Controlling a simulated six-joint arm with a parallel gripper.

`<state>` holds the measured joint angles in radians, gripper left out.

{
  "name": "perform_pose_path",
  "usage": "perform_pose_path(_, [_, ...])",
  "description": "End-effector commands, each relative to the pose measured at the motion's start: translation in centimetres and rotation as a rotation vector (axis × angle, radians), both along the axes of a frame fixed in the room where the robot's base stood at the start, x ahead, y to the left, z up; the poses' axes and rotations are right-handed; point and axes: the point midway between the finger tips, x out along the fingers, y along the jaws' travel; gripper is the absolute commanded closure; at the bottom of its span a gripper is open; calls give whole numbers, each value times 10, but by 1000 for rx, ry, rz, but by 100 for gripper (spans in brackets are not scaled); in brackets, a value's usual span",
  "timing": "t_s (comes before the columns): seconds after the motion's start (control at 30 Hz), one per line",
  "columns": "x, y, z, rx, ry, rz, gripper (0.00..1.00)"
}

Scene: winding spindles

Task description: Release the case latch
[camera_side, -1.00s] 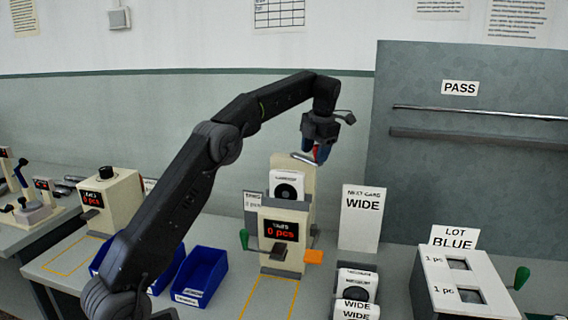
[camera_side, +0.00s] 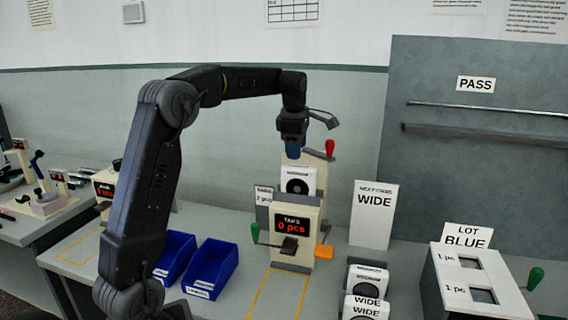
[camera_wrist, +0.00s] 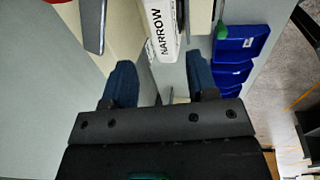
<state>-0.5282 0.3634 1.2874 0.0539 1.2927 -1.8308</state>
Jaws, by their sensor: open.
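The cream winding stand (camera_side: 312,222) holds a white cassette (camera_side: 298,184) with a black disc. Its edge reads NARROW in the wrist view (camera_wrist: 160,28). A lever with a red knob (camera_side: 329,148) and a grey bar is at the stand's top right; it looks like the case latch. A grey bar (camera_wrist: 93,24), likely the same lever, shows left of the cassette in the wrist view. My gripper (camera_side: 293,152) is open above the cassette, left of the red knob. Its two blue fingers (camera_wrist: 160,88) are apart. Contact with the cassette cannot be told.
The stand has a display reading 0 pcs (camera_side: 292,225), a green knob (camera_side: 255,233) at left and an orange tab (camera_side: 324,252) at right. Blue bins (camera_side: 212,268) stand left. A WIDE card (camera_side: 373,213), loose cassettes (camera_side: 366,279) and a LOT BLUE box (camera_side: 480,285) stand right.

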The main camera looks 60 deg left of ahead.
Motion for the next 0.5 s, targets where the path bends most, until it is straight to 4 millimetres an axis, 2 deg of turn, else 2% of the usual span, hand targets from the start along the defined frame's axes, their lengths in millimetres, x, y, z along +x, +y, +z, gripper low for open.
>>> perform_pose_path(0.03, [0,-3,14,4,-10,3,47])
perform_pose_path(0.1, [-2,-5,27,4,-8,3,47])
perform_pose_path(0.5, [-12,-15,97,3,-6,6,47])
